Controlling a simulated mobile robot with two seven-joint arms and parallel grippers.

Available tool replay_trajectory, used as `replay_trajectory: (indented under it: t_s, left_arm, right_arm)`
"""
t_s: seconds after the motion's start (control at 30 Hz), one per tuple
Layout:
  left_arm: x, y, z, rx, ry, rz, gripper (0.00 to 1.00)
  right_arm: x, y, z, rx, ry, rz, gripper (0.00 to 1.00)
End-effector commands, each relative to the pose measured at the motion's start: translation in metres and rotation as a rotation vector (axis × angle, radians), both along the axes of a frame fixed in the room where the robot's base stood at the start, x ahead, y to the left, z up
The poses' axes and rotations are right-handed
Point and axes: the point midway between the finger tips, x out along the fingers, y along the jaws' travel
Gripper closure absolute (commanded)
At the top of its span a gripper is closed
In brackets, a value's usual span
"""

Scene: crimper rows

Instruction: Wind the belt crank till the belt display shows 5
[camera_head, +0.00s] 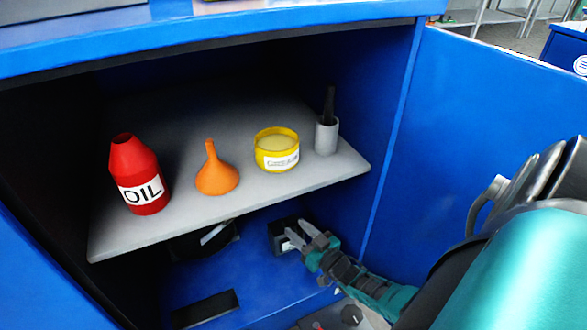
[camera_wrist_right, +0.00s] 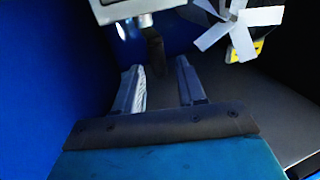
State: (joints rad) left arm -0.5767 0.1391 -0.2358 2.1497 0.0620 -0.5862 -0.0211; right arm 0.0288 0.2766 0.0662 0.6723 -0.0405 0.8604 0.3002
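My right gripper (camera_head: 304,236) reaches into the lower part of the blue cabinet, under the shelf, in front of a small dark box (camera_head: 284,238). It also shows in the right wrist view (camera_wrist_right: 160,88) with its two fingers apart and nothing gripped between them. Beyond the fingertips there, a dark upright bar (camera_wrist_right: 153,48) shows; I cannot tell whether it is the crank handle. A grey block (camera_wrist_right: 135,8) is at the top edge. I cannot make out the belt display or any number in either view. My left gripper is not in view.
The grey shelf (camera_head: 118,238) above my gripper holds a red oil bottle (camera_head: 135,165), orange funnel (camera_head: 215,175), yellow tin (camera_head: 277,142) and grey cup (camera_head: 327,137). A white bladed wheel (camera_wrist_right: 237,22) is at upper right in the wrist view. A black block (camera_head: 205,308) lies below.

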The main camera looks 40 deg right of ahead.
Motion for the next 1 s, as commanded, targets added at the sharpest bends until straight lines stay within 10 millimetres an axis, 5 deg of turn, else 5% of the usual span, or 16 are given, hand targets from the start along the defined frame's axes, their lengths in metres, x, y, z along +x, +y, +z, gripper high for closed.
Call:
replay_trajectory:
  t_s: [0.2, 0.57, 1.0]
  left_arm:
    - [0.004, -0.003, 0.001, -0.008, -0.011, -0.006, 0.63]
    - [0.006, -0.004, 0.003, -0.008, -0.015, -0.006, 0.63]
    - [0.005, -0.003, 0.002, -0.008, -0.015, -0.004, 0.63]
  right_arm:
    - [0.023, -0.001, -0.001, 0.000, 0.001, 0.000, 0.60]
    - [0.027, -0.001, 0.000, 0.000, 0.002, 0.000, 0.61]
    - [0.026, -0.001, 0.000, 0.000, 0.002, 0.000, 1.00]
